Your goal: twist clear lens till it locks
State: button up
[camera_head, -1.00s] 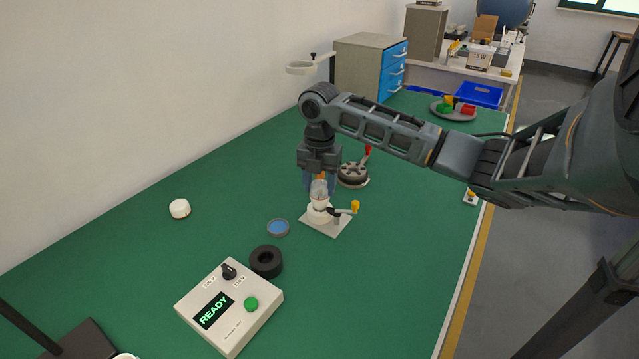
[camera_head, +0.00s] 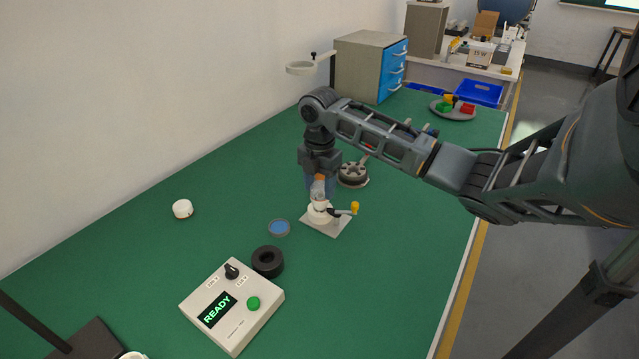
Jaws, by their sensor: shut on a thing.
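The clear lens (camera_head: 318,190) is a small clear piece upright on top of a white round socket (camera_head: 319,213). The socket is fixed on a light grey plate (camera_head: 327,228) with a yellow-knobbed lever (camera_head: 354,208) at its right side. My gripper (camera_head: 319,184) points straight down over the socket and is shut on the clear lens. Its fingers hide part of the lens, and an orange patch shows between them. I cannot tell whether the lens is seated or locked in the socket.
A control box (camera_head: 232,306) reading READY stands in front, with a black ring (camera_head: 267,261) and blue disc (camera_head: 279,228) nearby. A white cap (camera_head: 182,209) lies left. A dark round fixture (camera_head: 353,174) stands close behind my gripper. The green table (camera_head: 400,270) is clear at front right.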

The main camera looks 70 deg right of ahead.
aim_at(319, 186)
jog(key=shift+r+m+p, duration=0.1)
jog(key=shift+m+p, duration=0.25)
jog(key=shift+m, duration=0.25)
jog(key=o, duration=1.1)
jog(key=shift+r+b, duration=0.65)
jog(key=shift+r, duration=3.15)
